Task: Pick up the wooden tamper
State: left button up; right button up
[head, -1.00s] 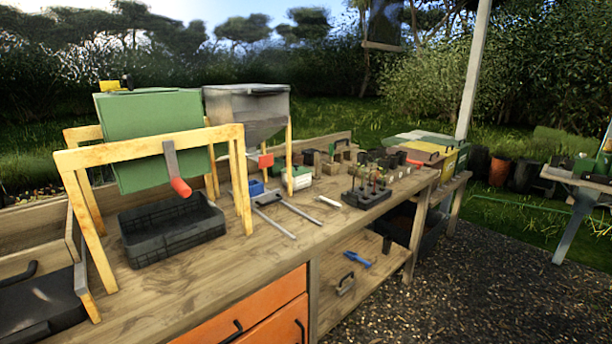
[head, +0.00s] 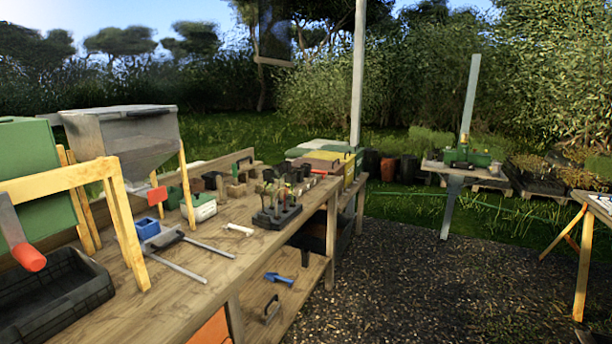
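I cannot single out the wooden tamper with certainty. A small wooden piece (head: 236,189) stands among dark blocks toward the back of the long workbench (head: 190,262); it is too small to identify. A dark handle-like shape (head: 270,309) shows on the lower shelf, and I cannot tell what it belongs to. Neither of my grippers shows in the head view.
On the bench are a black crate (head: 55,300), a grey hopper (head: 125,140), a blue container (head: 147,228), metal rails (head: 210,247) and a black plant tray (head: 277,216). A blue scoop (head: 279,278) lies on the lower shelf. Gravel (head: 420,290) to the right is open.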

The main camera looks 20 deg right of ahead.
aim_at(219, 186)
jog(key=i+l, duration=0.1)
jog(key=l, duration=0.25)
jog(key=i+l, duration=0.15)
jog(key=l, duration=0.15)
jog(key=i+l, duration=0.1)
jog(key=l, duration=0.25)
jog(key=i+l+u, duration=0.1)
jog(key=l, duration=0.2)
